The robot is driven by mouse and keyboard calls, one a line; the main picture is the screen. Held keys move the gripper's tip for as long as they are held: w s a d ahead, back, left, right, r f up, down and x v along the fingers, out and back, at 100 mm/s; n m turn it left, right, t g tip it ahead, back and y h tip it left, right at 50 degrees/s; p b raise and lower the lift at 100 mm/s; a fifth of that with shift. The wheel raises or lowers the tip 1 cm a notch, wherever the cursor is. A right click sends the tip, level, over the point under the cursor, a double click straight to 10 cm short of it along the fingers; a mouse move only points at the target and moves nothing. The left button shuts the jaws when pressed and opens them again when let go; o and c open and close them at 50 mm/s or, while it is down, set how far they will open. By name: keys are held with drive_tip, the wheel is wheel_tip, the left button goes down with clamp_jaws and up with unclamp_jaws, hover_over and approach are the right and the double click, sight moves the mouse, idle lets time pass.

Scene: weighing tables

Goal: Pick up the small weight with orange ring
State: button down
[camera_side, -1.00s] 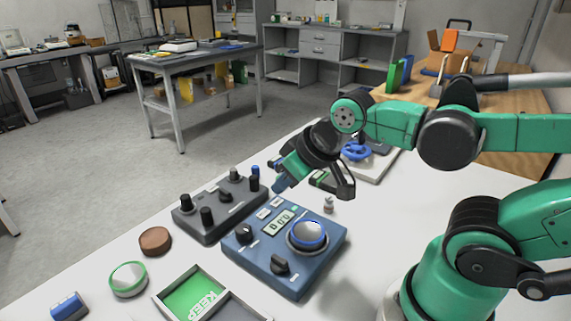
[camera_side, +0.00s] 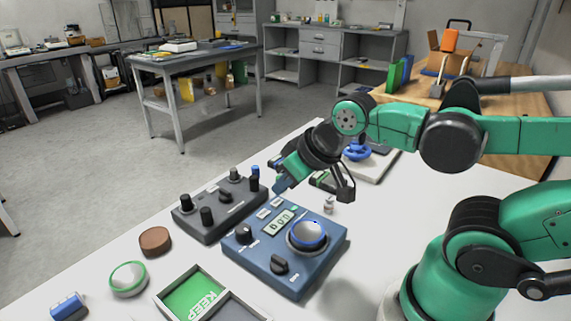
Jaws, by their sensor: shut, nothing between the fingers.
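A small pale metal weight (camera_side: 329,204) stands on the white table just behind the blue scale. It is too small for me to make out its ring clearly. My gripper (camera_side: 345,191) hangs just above and to the right of it in the picture. Its dark fingers are shut and empty. I cannot tell whether they touch the weight. The blue scale (camera_side: 270,262) has a lit display and a round pan (camera_side: 307,234).
A grey knob box (camera_side: 222,212) stands left of the scale. A brown disc (camera_side: 155,241), a green-ringed disc (camera_side: 128,279), a blue block (camera_side: 69,307) and a green "KEEP" tray (camera_side: 160,298) lie in front. A blue-handled device (camera_side: 357,150) is behind my gripper.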

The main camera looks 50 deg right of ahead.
drive_tip(key=c, duration=0.5)
unclamp_jaws()
drive_tip(key=shift+c, duration=0.2)
drive_tip(key=n+g, duration=0.2)
drive_tip(key=g, duration=0.5)
hover_over(330, 198)
drive_tip(key=f, duration=0.7)
drive_tip(key=shift+w+a, duration=0.2)
drive_tip(key=shift+s+d+f+n, duration=0.15)
drive_tip(key=shift+d+f+n, duration=0.15)
drive_tip(key=shift+f, duration=0.25)
drive_tip(key=shift+a+f, duration=0.1)
drive_tip(key=shift+f, duration=2.4)
